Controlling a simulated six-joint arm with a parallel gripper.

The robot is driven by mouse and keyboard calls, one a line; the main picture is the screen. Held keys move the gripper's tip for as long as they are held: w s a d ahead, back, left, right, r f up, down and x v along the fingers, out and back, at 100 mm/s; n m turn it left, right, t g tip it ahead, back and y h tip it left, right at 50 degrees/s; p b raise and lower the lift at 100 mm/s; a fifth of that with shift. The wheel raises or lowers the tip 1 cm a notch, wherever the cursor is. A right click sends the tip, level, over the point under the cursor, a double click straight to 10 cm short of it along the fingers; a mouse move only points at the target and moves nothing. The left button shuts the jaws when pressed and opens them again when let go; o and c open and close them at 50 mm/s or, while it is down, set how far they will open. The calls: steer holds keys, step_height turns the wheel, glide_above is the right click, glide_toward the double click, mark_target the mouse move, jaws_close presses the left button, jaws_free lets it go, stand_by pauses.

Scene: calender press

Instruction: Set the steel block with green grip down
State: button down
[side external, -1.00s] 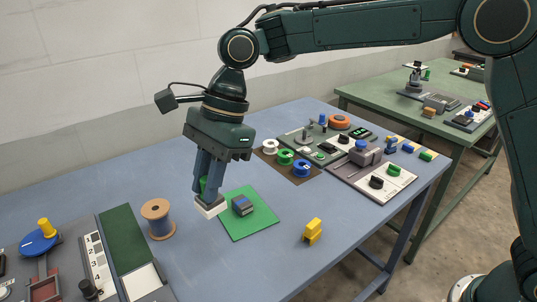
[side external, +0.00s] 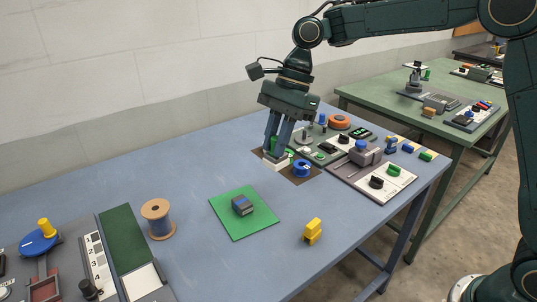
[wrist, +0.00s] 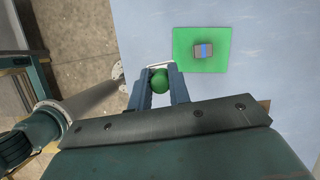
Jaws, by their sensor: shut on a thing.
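My gripper (side external: 274,150) is shut on the green grip of the steel block (side external: 276,164). The block is pale and hangs under my fingertips, in front of the brown mat (side external: 301,179) in the side view. I cannot tell whether it touches anything below. In the wrist view the round green grip (wrist: 159,82) sits between my two fingers, with a pale edge of the block (wrist: 158,66) beyond it. The blue spool (side external: 302,168) stands just right of the block. The other spools on the mat are mostly hidden behind my fingers and the block.
A green mat (side external: 224,204) bears a small grey block with a blue stripe (side external: 242,205). A yellow piece (side external: 313,231) and a wooden spool (side external: 157,218) stand on the blue table. Panels with knobs (side external: 372,176) lie to the right.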

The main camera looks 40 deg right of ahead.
steer(key=s+d, duration=0.2)
steer(key=d, duration=0.8)
steer(key=s+d+m, duration=0.1)
steer(key=s+d, duration=0.2)
steer(key=d, duration=0.8)
steer(key=shift+s+d, duration=0.2)
steer(key=shift+d, duration=0.05)
step_height(320, 180, down, 16)
steer(key=shift+r, duration=0.2)
steer(key=shift+f, duration=2.1)
steer(key=shift+f, duration=0.15)
